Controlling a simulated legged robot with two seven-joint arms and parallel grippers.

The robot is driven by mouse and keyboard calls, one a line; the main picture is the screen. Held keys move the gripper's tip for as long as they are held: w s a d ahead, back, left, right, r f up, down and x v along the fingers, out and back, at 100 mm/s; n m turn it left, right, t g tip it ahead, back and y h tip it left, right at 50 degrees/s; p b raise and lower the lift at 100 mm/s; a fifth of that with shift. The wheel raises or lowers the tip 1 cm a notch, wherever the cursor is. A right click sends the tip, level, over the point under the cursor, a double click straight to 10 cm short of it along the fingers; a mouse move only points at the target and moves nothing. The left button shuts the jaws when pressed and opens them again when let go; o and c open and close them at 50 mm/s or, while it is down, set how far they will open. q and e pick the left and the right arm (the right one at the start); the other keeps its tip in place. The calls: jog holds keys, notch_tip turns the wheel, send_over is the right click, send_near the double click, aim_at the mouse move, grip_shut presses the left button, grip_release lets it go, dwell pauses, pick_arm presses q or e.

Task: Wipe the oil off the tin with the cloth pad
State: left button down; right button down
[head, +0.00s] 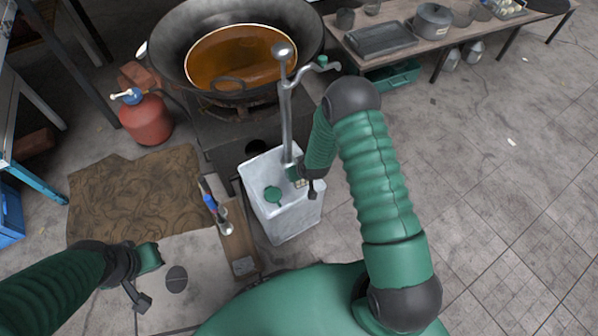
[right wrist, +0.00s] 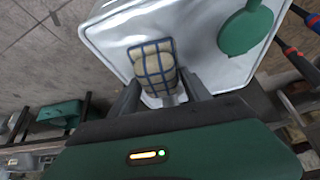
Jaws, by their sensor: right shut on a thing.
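The tin (head: 283,222) is a pale metal can with a green round cap (head: 272,194) on its top, standing on the floor in the head view. Its top also fills much of the right wrist view (right wrist: 196,42), with the cap at the upper right. My right gripper (head: 301,181) is over the right side of the tin's top, shut on the cloth pad (right wrist: 153,65), a cream pad with blue checks. The pad lies against or just over the tin; contact is hard to tell. I cannot make out oil on the tin. My left gripper (head: 140,282) is low at the left, away from the tin.
A large wok (head: 165,45) of brown oil stands behind the tin, with a metal hand pump (head: 285,100) rising in between. A wooden box with tools (head: 237,245) adjoins the tin's left.

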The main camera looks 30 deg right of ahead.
jog(key=shift+w+a+r+p, duration=0.1)
jog(key=shift+w+r+p, duration=0.5)
jog(key=shift+r, duration=0.15)
notch_tip(320, 180, up, 4)
jog(key=p, duration=0.4)
jog(key=shift+r, duration=0.2)
jog(key=shift+r+p, duration=0.25)
jog(key=shift+p, duration=0.05)
jog(key=shift+s+f, duration=0.1)
jog(key=shift+f, duration=0.05)
notch_tip(320, 180, up, 3)
jog(key=p, duration=0.2)
jog(key=shift+s+p, duration=0.1)
jog(key=shift+p, duration=0.3)
